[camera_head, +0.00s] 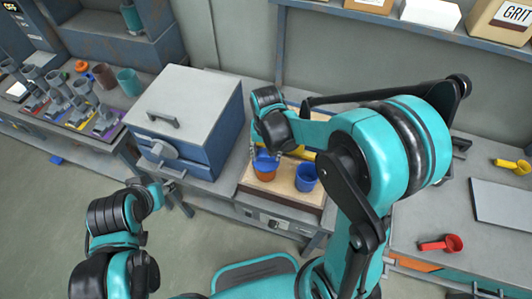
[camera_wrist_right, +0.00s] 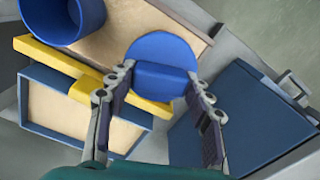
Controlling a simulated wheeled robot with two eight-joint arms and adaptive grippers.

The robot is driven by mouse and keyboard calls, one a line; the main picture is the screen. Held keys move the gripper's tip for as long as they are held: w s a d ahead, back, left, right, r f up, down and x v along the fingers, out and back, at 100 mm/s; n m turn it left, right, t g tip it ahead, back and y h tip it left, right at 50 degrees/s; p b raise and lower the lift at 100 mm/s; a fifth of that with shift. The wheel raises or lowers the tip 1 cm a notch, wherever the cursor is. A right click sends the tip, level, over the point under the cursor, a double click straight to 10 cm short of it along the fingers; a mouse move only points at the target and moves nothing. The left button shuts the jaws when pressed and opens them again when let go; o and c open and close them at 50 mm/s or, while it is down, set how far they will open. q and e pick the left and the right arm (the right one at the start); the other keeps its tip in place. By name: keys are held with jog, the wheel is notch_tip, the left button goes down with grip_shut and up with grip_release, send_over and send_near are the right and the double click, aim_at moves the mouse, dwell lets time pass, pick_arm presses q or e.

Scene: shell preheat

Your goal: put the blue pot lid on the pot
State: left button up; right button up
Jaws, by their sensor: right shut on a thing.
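The blue pot lid (camera_wrist_right: 165,52) is a round disc with a block handle (camera_wrist_right: 163,80). My right gripper (camera_wrist_right: 160,92) is shut on that handle. In the head view the lid (camera_head: 265,161) is right above an orange-brown pot (camera_head: 265,175); I cannot tell whether it touches the rim. In the wrist view the lid hides that pot. A blue pot (camera_head: 306,178) stands just right of it and also shows in the wrist view (camera_wrist_right: 72,18). My left gripper (camera_head: 168,186) is at the lower left, small and partly hidden; its jaw state is unclear.
The pots stand on a wooden-topped board (camera_head: 282,196). A yellow bar (camera_wrist_right: 90,80) lies behind them. A blue-grey box oven (camera_head: 190,115) stands to the left. A red scoop (camera_head: 440,244) and a grey plate (camera_head: 500,205) lie on the right bench.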

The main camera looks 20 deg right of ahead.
aim_at(266, 154)
jog(key=shift+f, duration=0.25)
jog(key=o, duration=0.8)
jog(key=shift+r, duration=0.1)
jog(key=shift+o, duration=0.2)
notch_tip(266, 154, up, 11)
jog(key=p, duration=0.8)
